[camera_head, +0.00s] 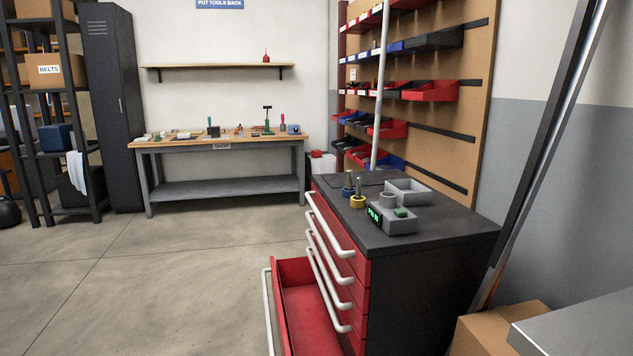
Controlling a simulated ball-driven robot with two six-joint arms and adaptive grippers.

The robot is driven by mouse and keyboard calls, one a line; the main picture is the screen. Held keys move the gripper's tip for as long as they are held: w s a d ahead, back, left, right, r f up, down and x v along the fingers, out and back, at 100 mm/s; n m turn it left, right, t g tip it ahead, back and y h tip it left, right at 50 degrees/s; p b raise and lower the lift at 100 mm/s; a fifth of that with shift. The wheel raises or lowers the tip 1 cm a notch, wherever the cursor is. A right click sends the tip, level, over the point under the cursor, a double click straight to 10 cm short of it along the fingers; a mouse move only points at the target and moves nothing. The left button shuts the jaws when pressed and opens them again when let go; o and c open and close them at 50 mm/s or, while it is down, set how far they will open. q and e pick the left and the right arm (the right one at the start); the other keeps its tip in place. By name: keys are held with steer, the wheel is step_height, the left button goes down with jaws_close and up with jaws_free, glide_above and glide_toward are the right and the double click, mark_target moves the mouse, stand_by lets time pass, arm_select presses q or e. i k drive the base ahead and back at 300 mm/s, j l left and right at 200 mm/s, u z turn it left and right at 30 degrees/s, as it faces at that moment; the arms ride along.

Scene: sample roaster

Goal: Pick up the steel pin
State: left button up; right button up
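On the black top of the red tool cabinet (460,232), two small metal pieces stand upright near the left edge. One metal piece (358,186) stands at a yellow ring (358,202), the other (348,178) at a blue ring (347,192) just behind it. Either could be the steel pin; they are too small to tell apart surely. Neither of my grippers is in view.
A grey device with a green display (375,213) and a grey open tray (409,190) stand beside the rings. The cabinet's bottom drawer (300,300) is pulled out. A cardboard box (490,325) is at right. A workbench (220,143) stands behind; floor at left is clear.

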mark_target(349, 173)
steer(key=i+j+u, duration=1.1)
steer(key=i+z, duration=0.15)
steer(key=i, duration=0.35)
steer(key=i+j+z, duration=0.15)
steer(key=i, duration=0.3)
